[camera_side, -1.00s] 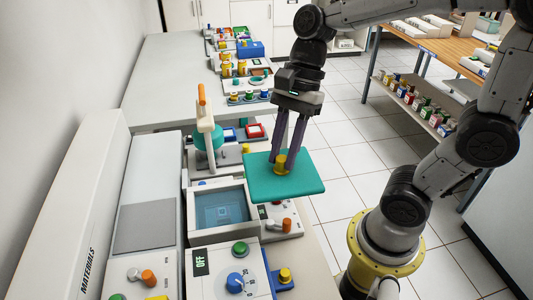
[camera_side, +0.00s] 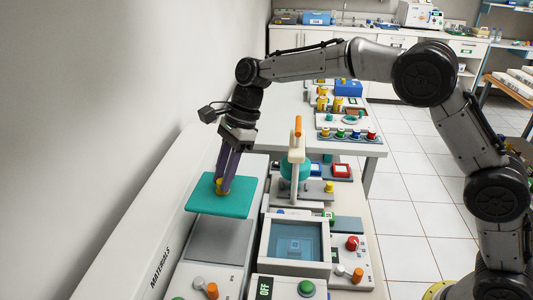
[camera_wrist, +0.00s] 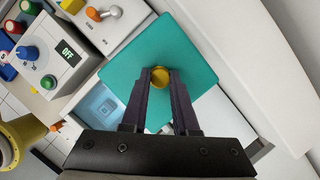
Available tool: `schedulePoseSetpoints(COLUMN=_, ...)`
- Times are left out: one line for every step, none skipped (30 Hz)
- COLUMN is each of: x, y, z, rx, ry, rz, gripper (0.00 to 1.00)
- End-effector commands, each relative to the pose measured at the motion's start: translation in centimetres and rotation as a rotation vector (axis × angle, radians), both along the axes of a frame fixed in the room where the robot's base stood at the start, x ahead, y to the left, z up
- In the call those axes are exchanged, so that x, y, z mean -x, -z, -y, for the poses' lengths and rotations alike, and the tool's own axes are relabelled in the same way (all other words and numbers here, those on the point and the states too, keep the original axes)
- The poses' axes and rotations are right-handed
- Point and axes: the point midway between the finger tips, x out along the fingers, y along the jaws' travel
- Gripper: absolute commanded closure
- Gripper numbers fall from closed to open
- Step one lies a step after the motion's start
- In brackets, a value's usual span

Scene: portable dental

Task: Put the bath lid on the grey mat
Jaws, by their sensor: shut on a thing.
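The bath lid (camera_side: 238,206) is a flat teal square with a yellow knob (camera_side: 221,188). My gripper (camera_side: 222,181) is shut on the knob and holds the lid roughly level, above the grey mat (camera_side: 215,240) in the side view. The lid hides the far part of the mat, and the gap between them is hard to judge. In the wrist view the lid (camera_wrist: 130,62) lies below my fingers (camera_wrist: 160,75), which grip the knob from both sides. The open bath (camera_side: 295,262), with blue liquid, is to the right of the lid.
A white stand with an orange-tipped post (camera_side: 298,150) rises behind the bath. A control panel with an OFF display and green button (camera_side: 306,288) is in front of it. A long white MATERIALS casing (camera_side: 150,262) borders the mat's left side. Several knobs stand right of the bath.

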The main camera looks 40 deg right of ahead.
Motion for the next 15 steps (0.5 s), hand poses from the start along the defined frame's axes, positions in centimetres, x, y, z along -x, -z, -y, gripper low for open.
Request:
schedulePoseSetpoints(x=0.0, y=1.1, z=-0.9, rx=0.001, ry=-0.017, rz=-0.003, gripper=1.0)
schedulePoseSetpoints(x=0.0, y=1.7, z=-1.3, rx=0.001, ry=-0.025, rz=-0.002, gripper=1.0)
schedulePoseSetpoints(x=0.2, y=2.3, z=-1.7, rx=0.0, ry=-0.031, rz=-0.001, gripper=1.0)
schedulePoseSetpoints(x=0.3, y=2.7, z=-1.9, rx=0.0, ry=-0.035, rz=-0.002, gripper=1.0)
schedulePoseSetpoints(x=0.4, y=3.0, z=-2.1, rx=0.0, ry=-0.039, rz=-0.001, gripper=1.0)
schedulePoseSetpoints(x=0.5, y=3.3, z=-2.3, rx=-0.001, ry=-0.044, rz=0.0, gripper=1.0)
schedulePoseSetpoints(x=0.6, y=3.5, z=-2.4, rx=-0.001, ry=-0.048, rz=0.0, gripper=1.0)
schedulePoseSetpoints(x=0.6, y=3.6, z=-2.5, rx=-0.001, ry=-0.049, rz=0.001, gripper=1.0)
schedulePoseSetpoints(x=0.7, y=3.7, z=-2.7, rx=-0.002, ry=-0.052, rz=0.002, gripper=1.0)
schedulePoseSetpoints(x=0.7, y=3.8, z=-2.7, rx=-0.001, ry=-0.053, rz=0.002, gripper=1.0)
schedulePoseSetpoints(x=0.7, y=3.9, z=-2.7, rx=-0.001, ry=-0.053, rz=0.002, gripper=1.0)
schedulePoseSetpoints(x=0.7, y=4.1, z=-2.7, rx=-0.001, ry=-0.053, rz=0.002, gripper=1.0)
schedulePoseSetpoints(x=0.7, y=4.3, z=-2.7, rx=-0.001, ry=-0.054, rz=0.001, gripper=1.0)
schedulePoseSetpoints(x=0.7, y=4.5, z=-2.7, rx=-0.001, ry=-0.053, rz=0.0, gripper=1.0)
schedulePoseSetpoints(x=0.7, y=4.8, z=-2.7, rx=0.0, ry=-0.053, rz=-0.001, gripper=1.0)
